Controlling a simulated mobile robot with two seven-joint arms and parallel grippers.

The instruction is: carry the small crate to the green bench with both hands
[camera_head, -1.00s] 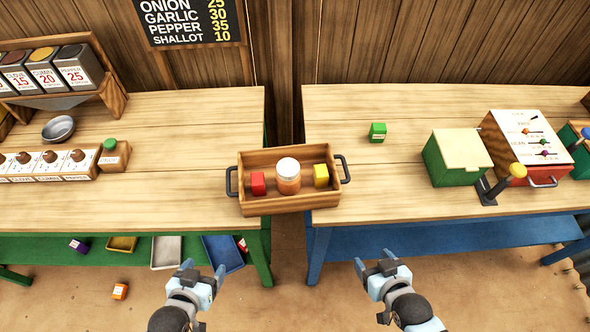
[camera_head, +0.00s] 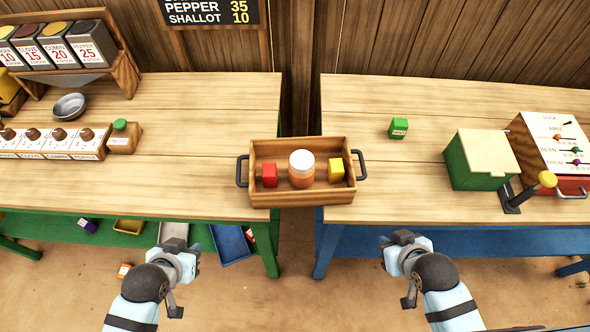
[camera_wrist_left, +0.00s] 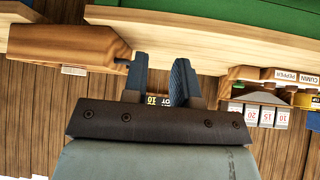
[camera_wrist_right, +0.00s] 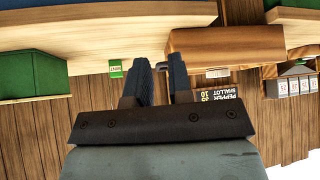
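The small wooden crate (camera_head: 309,196) stands upright across the gap between the green bench (camera_head: 190,150), on the left, and the blue bench (camera_head: 420,185), on the right. My left gripper (camera_head: 190,250) and right gripper (camera_head: 400,240) are empty, in front of the benches and apart from the crate. Both wrist views show parted fingers, left (camera_wrist_left: 160,78) and right (camera_wrist_right: 158,80).
A green block (camera_head: 398,128), a green box (camera_head: 480,160) and a lever panel stand on the blue bench. Bare tabletop lies left of the crate.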

